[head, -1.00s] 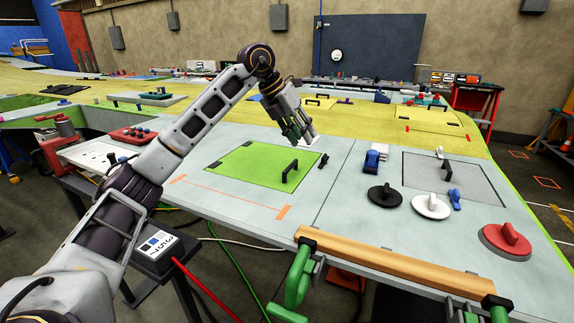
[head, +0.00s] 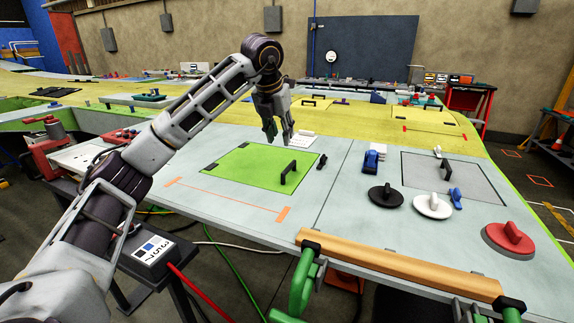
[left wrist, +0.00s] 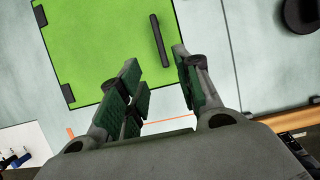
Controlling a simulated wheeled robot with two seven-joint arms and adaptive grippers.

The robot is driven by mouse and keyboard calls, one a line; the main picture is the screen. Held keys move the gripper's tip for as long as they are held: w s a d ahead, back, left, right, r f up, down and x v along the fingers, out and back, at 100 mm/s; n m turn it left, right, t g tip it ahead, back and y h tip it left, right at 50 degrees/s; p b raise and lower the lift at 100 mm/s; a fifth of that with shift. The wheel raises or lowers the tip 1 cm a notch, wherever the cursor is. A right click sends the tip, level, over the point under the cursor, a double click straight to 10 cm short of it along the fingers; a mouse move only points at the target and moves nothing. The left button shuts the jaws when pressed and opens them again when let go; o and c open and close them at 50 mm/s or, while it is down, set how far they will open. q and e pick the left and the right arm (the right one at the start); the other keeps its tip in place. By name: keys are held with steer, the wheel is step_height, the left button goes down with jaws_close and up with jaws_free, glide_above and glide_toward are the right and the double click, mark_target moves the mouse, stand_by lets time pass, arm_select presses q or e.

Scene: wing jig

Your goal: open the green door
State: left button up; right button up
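The green door (head: 250,168) is a flat square panel lying closed in the grey jig surface. A black bar handle (head: 289,172) stands near its right edge. Dark hinges sit along its left edge. My left gripper (head: 279,138) is open and empty, pointing down above the door's far edge, apart from the handle. In the left wrist view the green door (left wrist: 95,50) fills the upper left, and the handle (left wrist: 159,42) lies beyond the open left gripper (left wrist: 152,75), nearer its right finger. My right gripper is in neither view.
A small black latch (head: 322,161) lies right of the door. Further right are a blue clamp (head: 371,158), a grey panel (head: 440,172) and black (head: 386,196), white (head: 432,205) and red (head: 509,238) discs. A wooden bar (head: 400,264) runs along the front edge.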

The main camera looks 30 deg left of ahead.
mark_target(288, 167)
arm_select(q)
steer(key=shift+x, duration=6.75)
jaws_close()
